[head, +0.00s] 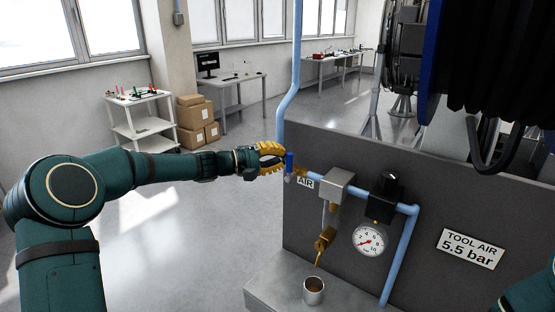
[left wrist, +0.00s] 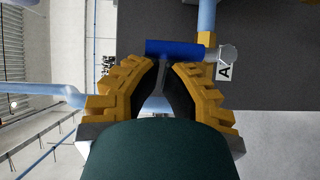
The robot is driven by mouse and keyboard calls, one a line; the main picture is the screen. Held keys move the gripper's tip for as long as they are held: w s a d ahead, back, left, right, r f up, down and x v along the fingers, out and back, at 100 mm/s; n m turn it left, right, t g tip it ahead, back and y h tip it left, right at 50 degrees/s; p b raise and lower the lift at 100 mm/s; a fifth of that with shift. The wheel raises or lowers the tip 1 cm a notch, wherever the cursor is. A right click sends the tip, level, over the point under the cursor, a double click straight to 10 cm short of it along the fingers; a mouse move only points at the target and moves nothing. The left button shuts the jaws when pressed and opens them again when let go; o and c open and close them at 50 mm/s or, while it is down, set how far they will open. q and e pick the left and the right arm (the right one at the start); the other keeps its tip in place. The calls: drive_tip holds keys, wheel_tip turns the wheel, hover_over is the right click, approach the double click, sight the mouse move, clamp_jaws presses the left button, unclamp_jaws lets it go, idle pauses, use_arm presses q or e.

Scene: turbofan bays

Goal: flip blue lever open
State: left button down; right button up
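The blue lever (head: 289,162) stands upright on the air pipe, at the left edge of the grey panel beside the AIR label (head: 305,183). My left gripper (head: 274,156), with yellow ridged fingers, is just left of the lever in the head view. In the left wrist view the blue lever (left wrist: 175,48) lies crosswise just beyond the fingertips of my left gripper (left wrist: 170,66). The fingers are apart, with a gap between the tips. I cannot tell whether they touch the lever. My right gripper is out of view.
The light blue pipe (head: 291,104) rises left of the panel (head: 420,215). A regulator (head: 385,200), a pressure gauge (head: 368,240) and a brass nozzle (head: 325,238) are right of the lever. A metal cup (head: 313,290) stands on the ledge below.

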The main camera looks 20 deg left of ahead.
sight(291, 160)
use_arm(q)
drive_tip(key=d+m+y+b, duration=0.2)
drive_tip(key=b, duration=0.1)
drive_tip(key=s+m+b, duration=0.1)
drive_tip(key=b, duration=0.1)
drive_tip(key=shift+d+r+m+g+y, duration=0.25)
drive_tip(key=shift+d+m+g+y, duration=0.15)
drive_tip(key=shift+s+d+m+y+b, duration=0.2)
drive_tip(key=shift+d+m+y+b, duration=0.3)
drive_tip(key=shift+b, duration=0.1)
drive_tip(key=shift+s+d+f+m+y+b, duration=0.15)
drive_tip(key=shift+s+d+f+m+y, duration=0.1)
drive_tip(key=shift+d+f+m+y, duration=0.45)
drive_tip(key=shift+s+d+f+m+y+b, duration=0.1)
drive_tip(key=shift+s+d+f+m+y, duration=0.3)
drive_tip(key=shift+d+m+y, duration=0.5)
drive_tip(key=shift+s+d+f+m+y+b, duration=0.15)
drive_tip(key=shift+d+f+m+y, duration=0.5)
drive_tip(key=shift+y, duration=0.25)
